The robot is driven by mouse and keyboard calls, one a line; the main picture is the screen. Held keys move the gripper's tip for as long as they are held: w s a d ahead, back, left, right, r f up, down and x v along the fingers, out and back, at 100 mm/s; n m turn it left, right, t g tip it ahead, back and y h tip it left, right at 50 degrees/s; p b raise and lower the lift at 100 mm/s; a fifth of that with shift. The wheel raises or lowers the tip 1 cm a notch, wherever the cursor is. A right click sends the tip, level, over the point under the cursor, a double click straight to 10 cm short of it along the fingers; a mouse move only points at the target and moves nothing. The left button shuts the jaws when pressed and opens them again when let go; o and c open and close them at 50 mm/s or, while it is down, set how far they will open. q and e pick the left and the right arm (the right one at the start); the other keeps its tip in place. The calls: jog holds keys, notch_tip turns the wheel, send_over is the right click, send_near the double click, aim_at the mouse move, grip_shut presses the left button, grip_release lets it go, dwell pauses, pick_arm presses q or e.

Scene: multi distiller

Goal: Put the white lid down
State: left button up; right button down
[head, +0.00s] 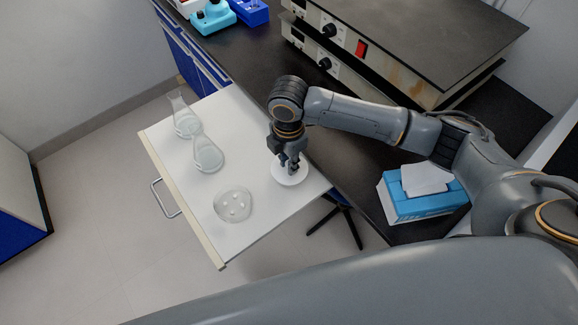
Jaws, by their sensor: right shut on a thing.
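The white lid (288,177) is a round disc over the white pull-out board, near the board's right corner. My right gripper (290,165) points down at the lid's middle and is shut on it. The gripper hides the lid's centre, and I cannot tell whether the lid touches the board. My left gripper is not in view.
Two glass flasks (207,154) (185,121) stand on the white board (245,232), with a clear round dish (234,204) nearer its front. A blue tissue box (424,204) and stacked grey instruments (340,50) occupy the black bench. Board space left of the lid is clear.

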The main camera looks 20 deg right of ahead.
jog(key=shift+s+f, duration=0.1)
jog(key=shift+f, duration=1.25)
jog(key=shift+f, duration=0.1)
jog(key=c, duration=1.3)
grip_release()
jog(key=shift+o, duration=0.2)
notch_tip(320, 180, up, 12)
jog(key=shift+r, duration=0.15)
